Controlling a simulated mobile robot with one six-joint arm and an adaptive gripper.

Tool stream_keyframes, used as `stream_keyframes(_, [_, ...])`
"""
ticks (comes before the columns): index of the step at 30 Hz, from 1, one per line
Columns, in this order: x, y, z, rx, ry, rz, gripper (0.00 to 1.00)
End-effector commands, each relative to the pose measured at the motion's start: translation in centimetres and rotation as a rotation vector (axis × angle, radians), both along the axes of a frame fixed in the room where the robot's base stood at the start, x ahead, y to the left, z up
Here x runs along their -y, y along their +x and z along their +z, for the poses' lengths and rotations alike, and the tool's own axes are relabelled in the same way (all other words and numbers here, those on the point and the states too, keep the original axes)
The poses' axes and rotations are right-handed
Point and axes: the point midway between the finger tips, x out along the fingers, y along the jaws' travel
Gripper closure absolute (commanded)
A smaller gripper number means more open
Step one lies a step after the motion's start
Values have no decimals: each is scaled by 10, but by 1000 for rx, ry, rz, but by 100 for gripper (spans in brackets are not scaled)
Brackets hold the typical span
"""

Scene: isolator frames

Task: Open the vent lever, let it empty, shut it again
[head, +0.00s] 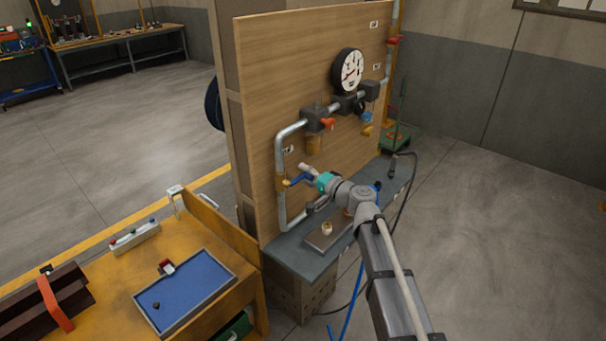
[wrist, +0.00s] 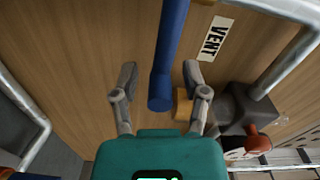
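The vent lever (head: 300,180) is a blue handle on a brass-coloured valve (head: 283,184) low on the left pipe of the wooden panel. In the wrist view the blue lever (wrist: 167,50) runs down from the top edge, and its rounded end lies between my fingers. A white label reading VENT (wrist: 215,37) is on the panel beside it. My gripper (wrist: 158,78), with its teal body, is open around the lever, with a visible gap on each side. In the head view my gripper (head: 309,175) is at the lever, its fingers partly hard to make out.
A round gauge (head: 348,71) with a red needle sits above on the pipework. A red-orange handle (head: 327,123) and another blue handle (head: 367,117) are on the upper pipe. A grey shelf (head: 285,249) with a small tray (head: 322,241) lies below. An orange bench (head: 120,275) stands left.

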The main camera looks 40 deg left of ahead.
Motion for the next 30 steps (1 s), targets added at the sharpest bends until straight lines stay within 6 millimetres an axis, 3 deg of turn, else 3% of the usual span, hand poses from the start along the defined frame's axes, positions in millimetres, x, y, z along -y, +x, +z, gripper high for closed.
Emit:
stream_keyframes(14, [7,-3,0,-1,0,4,41])
stream_keyframes(20, [30,-4,0,-1,0,4,41])
stream_keyframes(30, [84,-4,0,-1,0,3,41])
